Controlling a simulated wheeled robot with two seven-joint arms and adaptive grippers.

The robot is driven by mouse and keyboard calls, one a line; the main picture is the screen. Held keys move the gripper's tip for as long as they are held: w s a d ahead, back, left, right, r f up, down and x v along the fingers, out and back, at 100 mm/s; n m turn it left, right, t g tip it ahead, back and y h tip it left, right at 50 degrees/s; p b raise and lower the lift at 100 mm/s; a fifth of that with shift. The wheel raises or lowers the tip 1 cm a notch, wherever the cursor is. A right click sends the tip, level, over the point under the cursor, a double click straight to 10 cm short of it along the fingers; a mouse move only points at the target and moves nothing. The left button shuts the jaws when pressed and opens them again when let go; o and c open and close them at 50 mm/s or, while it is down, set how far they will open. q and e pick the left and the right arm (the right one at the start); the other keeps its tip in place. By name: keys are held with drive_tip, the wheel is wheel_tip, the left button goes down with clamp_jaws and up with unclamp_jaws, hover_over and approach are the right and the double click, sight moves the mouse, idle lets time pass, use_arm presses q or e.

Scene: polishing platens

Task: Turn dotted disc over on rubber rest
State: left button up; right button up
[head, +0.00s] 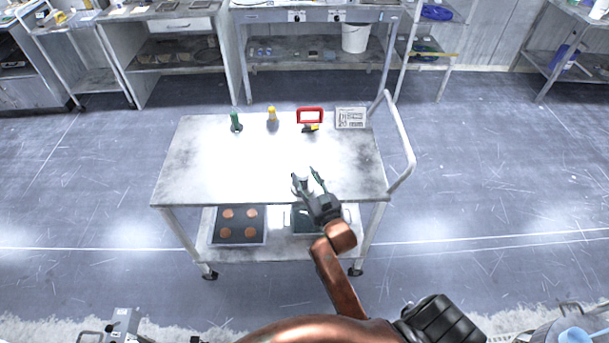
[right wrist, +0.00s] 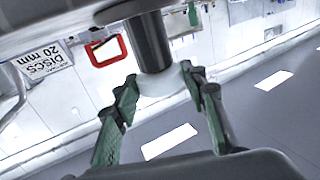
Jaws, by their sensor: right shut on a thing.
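My right gripper (head: 309,180) reaches over the front right of the white trolley top (head: 215,160). Its green-padded fingers, also in the right wrist view (right wrist: 160,88), are shut on a pale, rounded piece (right wrist: 162,88) between the fingertips. A dark grey cylinder (right wrist: 150,42) meets this piece in the wrist view; I cannot tell whether they are one object. In the head view, the held piece (head: 302,180) is small and partly hidden by the fingers. I cannot make out dots on it. I cannot identify the dotted disc or rubber rest for certain. My left gripper is not in view.
A dark tray with brown discs (head: 238,239) is on the lower shelf. The trolley top's left side is clear.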

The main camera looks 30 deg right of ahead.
drive_tip(key=o, duration=1.2)
drive_tip(key=s+a, duration=0.1)
drive_tip(key=s, duration=1.1)
drive_tip(key=shift+a, duration=0.35)
